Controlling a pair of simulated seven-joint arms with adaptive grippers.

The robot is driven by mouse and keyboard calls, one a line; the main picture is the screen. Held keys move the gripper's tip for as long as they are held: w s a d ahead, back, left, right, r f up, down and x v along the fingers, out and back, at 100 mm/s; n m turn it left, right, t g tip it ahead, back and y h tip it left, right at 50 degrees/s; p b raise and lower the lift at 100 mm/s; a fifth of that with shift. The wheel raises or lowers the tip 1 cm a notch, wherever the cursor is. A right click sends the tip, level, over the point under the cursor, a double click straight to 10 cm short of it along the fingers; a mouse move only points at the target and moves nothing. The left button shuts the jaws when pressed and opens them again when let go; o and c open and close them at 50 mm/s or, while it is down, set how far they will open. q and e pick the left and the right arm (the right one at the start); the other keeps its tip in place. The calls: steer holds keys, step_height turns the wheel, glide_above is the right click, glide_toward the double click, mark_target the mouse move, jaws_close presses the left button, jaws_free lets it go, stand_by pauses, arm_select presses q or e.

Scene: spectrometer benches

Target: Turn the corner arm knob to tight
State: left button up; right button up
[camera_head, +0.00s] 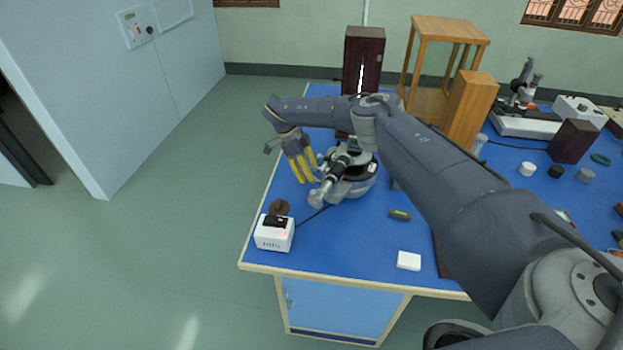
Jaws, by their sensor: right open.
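A spectrometer (350,187) with a round grey base, black parts and pale tubes stands on the blue bench, left of the middle of the view. My right arm reaches over it from the lower right and hides part of its top. The corner arm knob cannot be made out clearly at this size. My right gripper (304,169), with yellow fingers, is open and points down just left of the spectrometer. It looks empty, and I cannot tell if it touches anything. My left gripper is not in view.
A white box (270,241) with a black top sits at the bench's front left corner, a brown round piece (279,207) behind it. A white block (409,261) and a small green level (400,215) lie in front. A dark wooden box (362,52) stands behind.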

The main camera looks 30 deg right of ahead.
steer(key=shift+x, duration=1.5)
jaws_close()
